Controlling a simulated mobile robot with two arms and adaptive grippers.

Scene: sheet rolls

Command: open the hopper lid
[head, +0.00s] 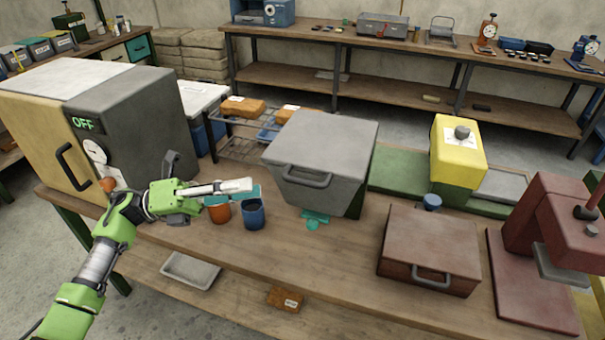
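The grey box in the middle of the bench looks like the hopper; its broad grey lid (325,142) is down. A dark handle (306,177) sits on the sloping front of the lid. My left gripper (243,187) is left of the handle and apart from it, above two small cups. Its pale fingers are seen nearly edge-on, with a teal strip beside them, so I cannot tell whether they are open or shut. My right gripper is not in view.
An orange cup (219,212) and a blue cup (253,214) stand below the gripper. A grey-fronted machine marked OFF (135,125) is at left. A brown box with a handle (430,245) and a red press (560,225) are at right.

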